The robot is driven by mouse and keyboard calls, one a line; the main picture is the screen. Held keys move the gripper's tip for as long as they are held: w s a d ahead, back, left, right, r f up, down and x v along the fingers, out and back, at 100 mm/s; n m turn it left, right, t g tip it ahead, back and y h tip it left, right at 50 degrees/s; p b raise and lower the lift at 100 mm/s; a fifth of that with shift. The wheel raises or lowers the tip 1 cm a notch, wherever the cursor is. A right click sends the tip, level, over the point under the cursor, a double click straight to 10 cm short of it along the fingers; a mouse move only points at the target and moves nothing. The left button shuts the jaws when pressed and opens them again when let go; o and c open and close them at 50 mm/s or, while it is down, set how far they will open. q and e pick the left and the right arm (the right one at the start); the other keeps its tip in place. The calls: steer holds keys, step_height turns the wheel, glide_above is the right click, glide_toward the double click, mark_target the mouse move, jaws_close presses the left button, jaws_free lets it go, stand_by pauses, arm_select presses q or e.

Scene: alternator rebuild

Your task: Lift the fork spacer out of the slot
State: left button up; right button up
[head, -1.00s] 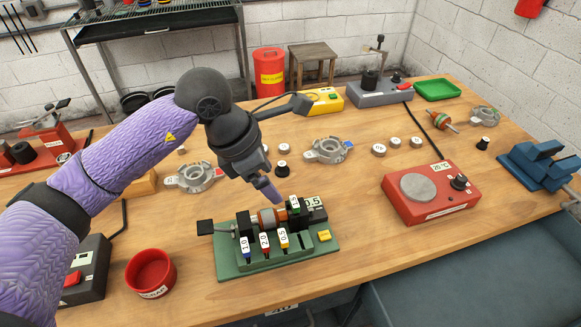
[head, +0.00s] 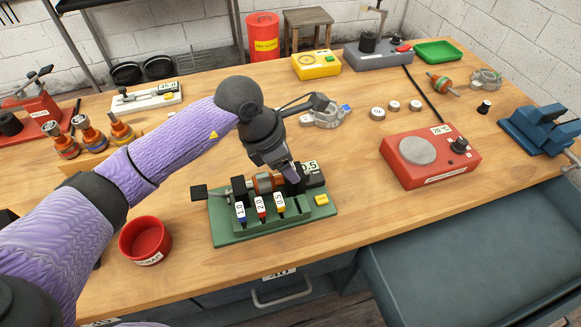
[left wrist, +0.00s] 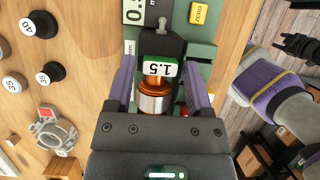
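The fork spacer, with a green-edged white tag marked 1.5 (left wrist: 160,68), stands in the slot of the green gauge fixture (head: 265,232), beside the copper-and-steel rotor part (left wrist: 155,98). My left gripper (head: 290,175) points down over the fixture's right end. In the left wrist view its purple fingers (left wrist: 160,80) stand on either side of the tag, with a gap at each side, open. The gripper hides this spacer in the head view. A dark part at the right edge of the left wrist view may be my right gripper; its fingers are unclear.
Spacers marked 1.0 (head: 240,212), 2.0 (head: 260,207) and 0.5 (head: 279,205) stand in the fixture's front. A 0.5 display (head: 311,172) sits behind. A red bowl (head: 145,240) is to the left and a red heater (head: 430,158) to the right.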

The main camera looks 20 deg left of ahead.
arm_select(q)
jaws_close()
